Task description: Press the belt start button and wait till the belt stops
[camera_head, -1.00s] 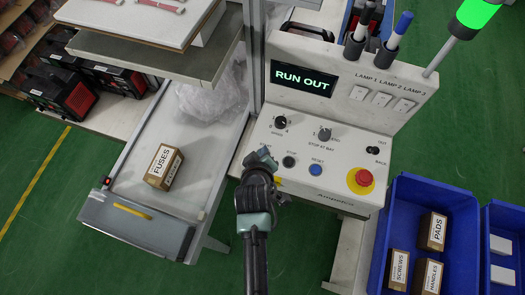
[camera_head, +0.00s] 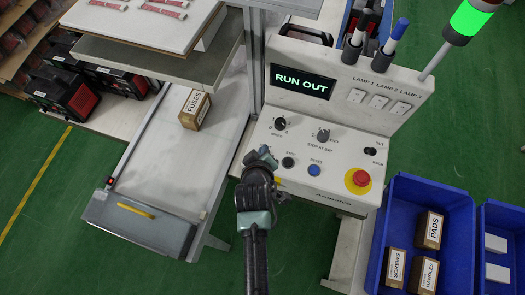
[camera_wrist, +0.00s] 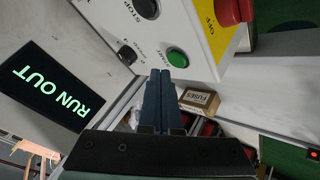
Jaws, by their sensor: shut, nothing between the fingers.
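The control panel (camera_head: 305,160) has a display (camera_head: 303,83) reading RUN OUT. The green start button (camera_wrist: 177,57) shows in the wrist view beside my shut, empty fingertips (camera_wrist: 161,76); I cannot tell if they touch it. In the head view my gripper (camera_head: 264,156) is at the panel's left front and hides that button. The black stop button (camera_head: 288,162) is just right of it. The belt (camera_head: 165,165) carries a brown FUSES box (camera_head: 194,108), upright near the upper shelf; the box also shows in the wrist view (camera_wrist: 200,101).
A red emergency button (camera_head: 360,178) on yellow and a blue reset button (camera_head: 314,170) are right of my gripper. A lamp tower (camera_head: 469,17) glows green. Blue bins (camera_head: 455,195) with boxes stand at the right. A shelf (camera_head: 150,55) overhangs the belt's far part.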

